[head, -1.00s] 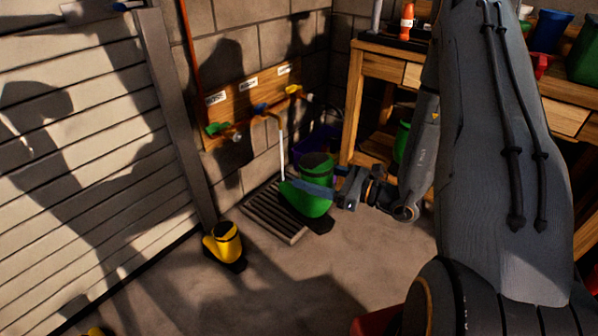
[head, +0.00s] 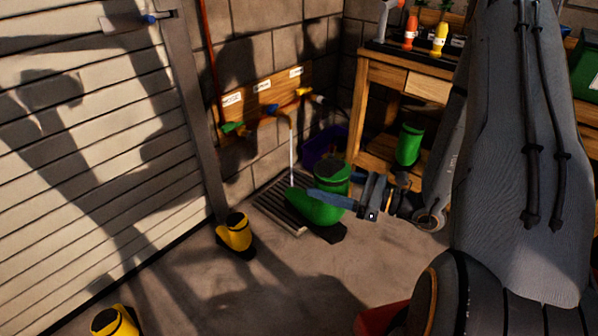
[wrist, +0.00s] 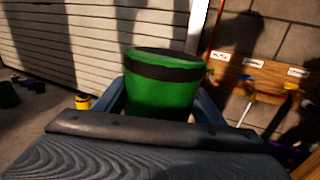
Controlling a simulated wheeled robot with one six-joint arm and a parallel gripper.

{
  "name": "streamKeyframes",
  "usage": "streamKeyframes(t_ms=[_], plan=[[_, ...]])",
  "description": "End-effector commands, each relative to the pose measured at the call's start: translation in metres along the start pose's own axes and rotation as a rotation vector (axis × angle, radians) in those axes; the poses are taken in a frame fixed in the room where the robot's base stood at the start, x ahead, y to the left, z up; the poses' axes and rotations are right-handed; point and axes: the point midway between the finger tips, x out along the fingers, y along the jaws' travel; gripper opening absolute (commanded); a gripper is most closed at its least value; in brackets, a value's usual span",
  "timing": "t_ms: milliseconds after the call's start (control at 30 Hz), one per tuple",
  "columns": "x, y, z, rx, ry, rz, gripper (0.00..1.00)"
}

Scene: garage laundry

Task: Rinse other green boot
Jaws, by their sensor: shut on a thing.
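A green boot (head: 333,175) with a dark band near its top stands about upright at the right edge of the drain grate (head: 266,206). My gripper (head: 335,190) is shut around its shaft, with blue fingers on both sides. The boot also fills the middle of the wrist view (wrist: 165,95). A thin white stream (head: 292,150) falls from the wall pipe onto or just behind the boot's toe; I cannot tell which. Another green boot (head: 409,145) is at the wooden bench. The boot's sole is in dark shadow.
Wall taps with green (head: 233,128), blue and yellow handles (head: 303,92) sit on a labelled wooden board. Yellow boots (head: 235,232) stand on the floor at left. A purple tub (head: 322,148) is behind the held boot. A wooden bench (head: 395,68) stands at right.

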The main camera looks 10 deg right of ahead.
Motion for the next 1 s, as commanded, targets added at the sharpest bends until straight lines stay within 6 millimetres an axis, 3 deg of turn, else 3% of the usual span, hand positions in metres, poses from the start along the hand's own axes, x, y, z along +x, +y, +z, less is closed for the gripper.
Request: streamKeyframes(t_ms=[1000], plan=[[-0.031, 0.052, 0.000, 0.002, -0.001, 0.003, 0.01]])
